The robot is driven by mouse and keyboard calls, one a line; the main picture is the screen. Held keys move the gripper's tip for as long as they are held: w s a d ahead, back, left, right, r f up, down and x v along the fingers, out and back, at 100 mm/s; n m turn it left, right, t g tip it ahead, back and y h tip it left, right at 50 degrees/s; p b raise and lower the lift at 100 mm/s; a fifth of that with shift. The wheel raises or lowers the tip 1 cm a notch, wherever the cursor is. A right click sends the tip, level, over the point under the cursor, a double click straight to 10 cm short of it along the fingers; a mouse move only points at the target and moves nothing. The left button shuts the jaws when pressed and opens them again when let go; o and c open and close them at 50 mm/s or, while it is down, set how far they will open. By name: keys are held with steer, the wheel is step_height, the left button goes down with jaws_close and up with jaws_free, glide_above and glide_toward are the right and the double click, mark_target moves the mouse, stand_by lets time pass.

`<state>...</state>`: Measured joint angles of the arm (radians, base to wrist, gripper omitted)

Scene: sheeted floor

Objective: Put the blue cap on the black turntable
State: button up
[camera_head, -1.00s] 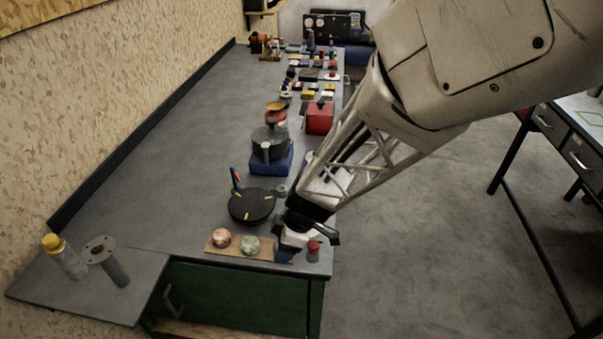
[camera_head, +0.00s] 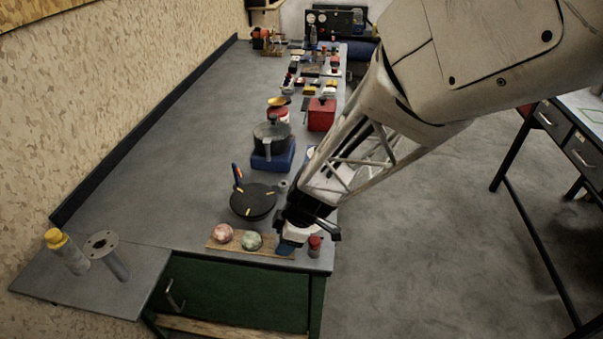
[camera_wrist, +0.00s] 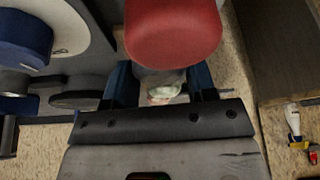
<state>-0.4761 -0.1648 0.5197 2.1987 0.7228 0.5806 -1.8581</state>
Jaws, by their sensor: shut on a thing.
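The blue cap (camera_head: 286,248) shows as a small blue patch under my gripper (camera_head: 289,240), low at the near end of the bench. My gripper is shut on it. The black turntable (camera_head: 253,203), a dark disc with yellow marks, lies behind and left of my gripper, apart from it. In the wrist view my gripper's dark blue fingers (camera_wrist: 163,84) stand apart; a red lid (camera_wrist: 172,30) covers their tips, so the cap is hidden there.
A small red-lidded jar (camera_head: 315,246) stands just right of my gripper. A pot (camera_head: 272,138) on a blue block stands behind the turntable.

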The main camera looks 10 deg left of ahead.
steer(key=shift+r, duration=1.7)
steer(key=s+d+r, duration=0.1)
steer(key=s+d, duration=0.7)
steer(key=s, duration=0.5)
steer(key=shift+s+d+r, duration=0.15)
steer(key=shift+d+r, duration=0.1)
steer(key=shift+d, duration=0.15)
steer(key=shift+n, duration=0.4)
steer(key=w+a+r, duration=0.1)
steer(key=w+a, duration=0.2)
steer(key=w, duration=0.1)
steer(key=w+a+r, duration=0.1)
steer(key=w+a, duration=0.3)
steer(key=w+a+r, duration=0.1)
steer(key=w+a, duration=0.2)
steer(key=w, duration=0.1)
steer(key=shift+w+a+r, duration=0.2)
steer(key=shift+a+r, duration=0.1)
steer(key=shift+r, duration=0.05)
steer(key=shift+w, duration=0.1)
glide_above(254, 200)
steer(key=shift+f, duration=0.7)
